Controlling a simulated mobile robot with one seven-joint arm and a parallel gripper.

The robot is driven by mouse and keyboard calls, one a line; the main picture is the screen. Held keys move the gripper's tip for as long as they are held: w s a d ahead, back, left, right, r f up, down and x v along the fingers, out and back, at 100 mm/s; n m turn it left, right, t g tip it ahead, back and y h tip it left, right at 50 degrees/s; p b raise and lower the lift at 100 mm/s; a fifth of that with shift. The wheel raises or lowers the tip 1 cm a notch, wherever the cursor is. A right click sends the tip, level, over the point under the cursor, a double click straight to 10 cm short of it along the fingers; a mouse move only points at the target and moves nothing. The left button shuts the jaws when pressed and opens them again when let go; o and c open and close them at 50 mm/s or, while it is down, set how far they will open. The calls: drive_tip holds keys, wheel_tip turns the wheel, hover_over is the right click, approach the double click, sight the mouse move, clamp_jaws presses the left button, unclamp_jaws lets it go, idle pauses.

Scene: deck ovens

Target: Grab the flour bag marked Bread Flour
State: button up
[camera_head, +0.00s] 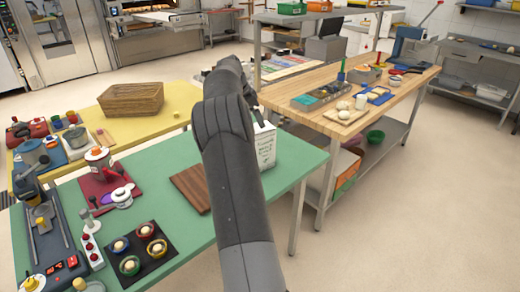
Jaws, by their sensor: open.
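A white bag with dark lettering (266,150) stands upright on the green table (294,158). My arm hides its left side. The lettering is too small to read for certain, so I cannot confirm that it says Bread Flour. My arm rises from the bottom of the picture, passes in front of the green table and bends near the bag. My gripper's fingers cannot be made out behind the arm. A small dark part shows at the top of the bag, and I cannot tell what it is.
A brown board (190,188) lies left of the bag. A dark tray with several small bowls (116,262) is at the front left. A wooden-topped bench (310,85) stands to the right, with open floor in front.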

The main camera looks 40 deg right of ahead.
sight(258, 127)
drive_tip(key=x, duration=0.9)
drive_tip(key=shift+s, duration=0.1)
drive_tip(key=shift+c, duration=0.4)
drive_tip(key=c, duration=2.1)
drive_tip(key=shift+o, duration=0.2)
drive_tip(key=shift+r, duration=0.2)
